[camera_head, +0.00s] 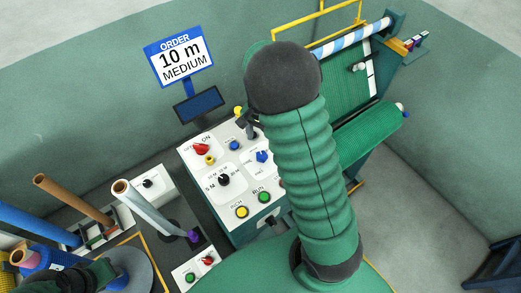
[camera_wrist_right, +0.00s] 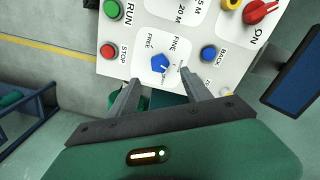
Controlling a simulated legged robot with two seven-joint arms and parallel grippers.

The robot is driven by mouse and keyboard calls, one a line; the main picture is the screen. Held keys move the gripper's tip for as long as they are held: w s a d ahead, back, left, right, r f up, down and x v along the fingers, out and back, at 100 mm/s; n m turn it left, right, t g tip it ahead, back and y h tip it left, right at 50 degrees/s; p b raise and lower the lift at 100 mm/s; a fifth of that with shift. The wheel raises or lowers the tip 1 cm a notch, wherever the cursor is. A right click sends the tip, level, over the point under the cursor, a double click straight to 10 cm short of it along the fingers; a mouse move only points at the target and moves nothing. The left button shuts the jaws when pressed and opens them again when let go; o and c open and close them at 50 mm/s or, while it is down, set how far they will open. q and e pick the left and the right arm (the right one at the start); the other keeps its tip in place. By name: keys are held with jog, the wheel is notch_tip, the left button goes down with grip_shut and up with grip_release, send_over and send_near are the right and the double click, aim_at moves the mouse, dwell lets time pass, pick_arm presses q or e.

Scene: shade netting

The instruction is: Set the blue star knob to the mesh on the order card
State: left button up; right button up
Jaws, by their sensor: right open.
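The order card (camera_head: 180,59) reads "ORDER 10 m MEDIUM" in the head view. The blue star knob (camera_head: 262,157) sits on the white control panel (camera_head: 190,155), partly beside my right arm. In the right wrist view the knob (camera_wrist_right: 160,63) shows between the fingertips of my right gripper (camera_wrist_right: 161,74), which is open and empty. "FREE" and "FINE" can be read around the knob; its other label is too small or covered, and I cannot tell its exact setting. In the head view my right gripper (camera_head: 249,122) is mostly hidden by its own arm. My left gripper is not in view.
Close to the knob are a blue button (camera_wrist_right: 208,54), a red stop button (camera_wrist_right: 108,51), a green run button (camera_wrist_right: 113,10) and a red switch (camera_wrist_right: 262,12). A dark screen (camera_head: 199,105) stands behind the panel. A green netting roll (camera_head: 370,135) is at right.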

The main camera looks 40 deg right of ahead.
aim_at(262, 155)
jog(key=f, duration=0.3)
jog(key=f+p, duration=0.1)
jog(key=f, duration=0.3)
jog(key=d+f, duration=0.1)
jog(key=f, duration=0.2)
jog(key=shift+f, duration=0.4)
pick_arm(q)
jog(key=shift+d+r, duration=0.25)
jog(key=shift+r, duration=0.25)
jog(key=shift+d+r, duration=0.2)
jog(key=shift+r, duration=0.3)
pick_arm(e)
jog(key=shift+a, duration=0.15)
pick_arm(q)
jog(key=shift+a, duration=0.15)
pick_arm(e)
jog(key=shift+a, duration=0.1)
